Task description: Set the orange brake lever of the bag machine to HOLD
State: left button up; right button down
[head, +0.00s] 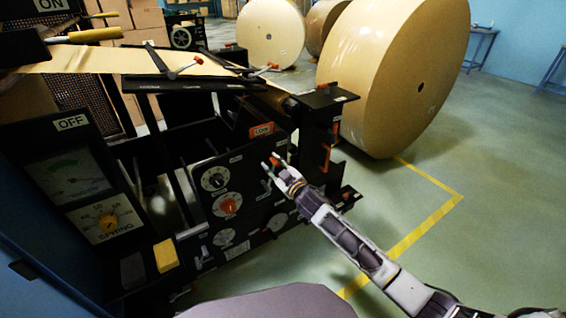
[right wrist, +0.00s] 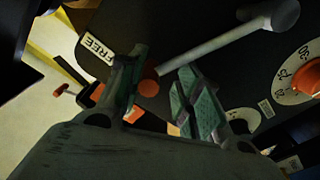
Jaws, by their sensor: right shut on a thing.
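The bag machine's black panel (head: 240,200) carries dials and levers. My right gripper (head: 270,166) reaches in from the lower right, its fingers at the panel's right part. It is shut on the orange brake lever (head: 275,159), of which only a small orange part shows. In the right wrist view, orange parts of the lever (right wrist: 148,88) show between and beside the green-padded fingers; the rest is hidden. A FREE label (right wrist: 97,52) sits on the panel close to the left finger. I cannot read a HOLD label. My left gripper is not in view.
A grey bar (right wrist: 225,42) and an orange-knobbed dial (right wrist: 305,80) are on the panel near the gripper. Large kraft rolls (head: 390,75) stand behind the machine. A control box with a gauge (head: 75,180) is at left. Green floor at right is clear.

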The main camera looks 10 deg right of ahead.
jog(key=shift+n, duration=0.3)
jog(key=a+n+p, duration=0.1)
jog(key=s+a+n, duration=0.1)
jog(key=n, duration=0.1)
jog(key=shift+a+p, duration=0.4)
jog(key=a+n, duration=0.2)
jog(key=s+a+f+n, duration=0.1)
jog(key=shift+s+a+n, duration=0.1)
jog(key=shift+n, duration=0.3)
jog(key=shift+s+a+f+n, duration=0.15)
jog(key=shift+a+f+n, duration=0.1)
jog(key=shift+a+n, duration=0.25)
jog(key=shift+s+a+f+n, duration=0.1)
jog(key=shift+a+f+n, duration=0.15)
jog(key=shift+n, duration=0.35)
jog(key=shift+s+a+f+n+b, duration=0.1)
jog(key=shift+a+f+n+b, duration=0.05)
jog(key=shift+a+n+b, duration=0.2)
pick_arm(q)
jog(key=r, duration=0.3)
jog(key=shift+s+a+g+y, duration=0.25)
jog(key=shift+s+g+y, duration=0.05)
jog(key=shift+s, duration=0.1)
pick_arm(e)
jog(key=shift+a+f+n, duration=0.1)
jog(key=shift+n, duration=0.15)
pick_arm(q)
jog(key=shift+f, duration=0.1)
